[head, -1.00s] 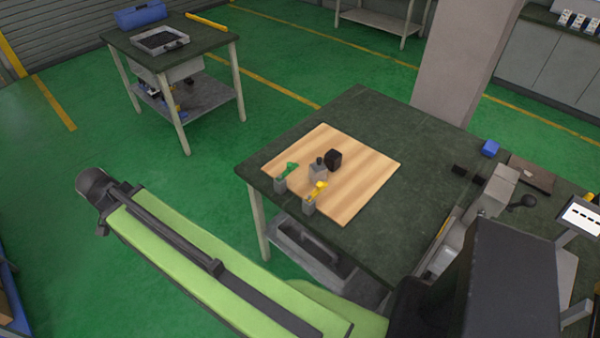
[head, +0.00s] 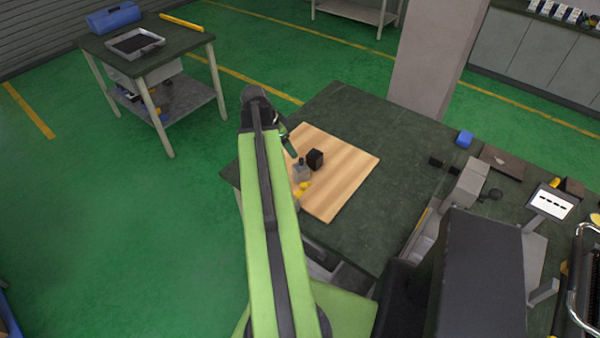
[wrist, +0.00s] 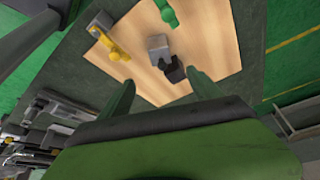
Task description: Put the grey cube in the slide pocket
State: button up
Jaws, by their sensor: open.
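The grey cube (head: 301,173) is on the light wooden board (head: 345,178), with a small dark piece at its top. In the wrist view the grey cube (wrist: 159,46) lies beyond my fingertips. A black block (head: 315,159) is close beside it; in the wrist view a black piece (wrist: 172,69) shows there. My gripper (head: 289,146) is open and empty, above the board's left edge. In the wrist view its two green fingers (wrist: 160,77) are spread wide. I cannot clearly make out the slide pocket.
A yellow-handled clamp (wrist: 114,51) and a green piece (wrist: 167,13) flank the cube. The dark bench top (head: 385,140) behind the board is clear.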

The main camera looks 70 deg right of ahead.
aim_at(300, 168)
jog(key=b+x, duration=1)
jog(key=x, duration=0.2)
jog(key=shift+w+a+b, duration=0.15)
jog(key=shift+w+b, duration=0.05)
jog(key=shift+b, duration=0.2)
jog(key=shift+s+f, duration=0.1)
jog(key=shift+f, duration=0.1)
jog(key=shift+r, duration=0.15)
jog(key=b+x, duration=0.5)
jog(key=shift+f, duration=0.3)
jog(key=shift+r, duration=0.15)
grip_shut()
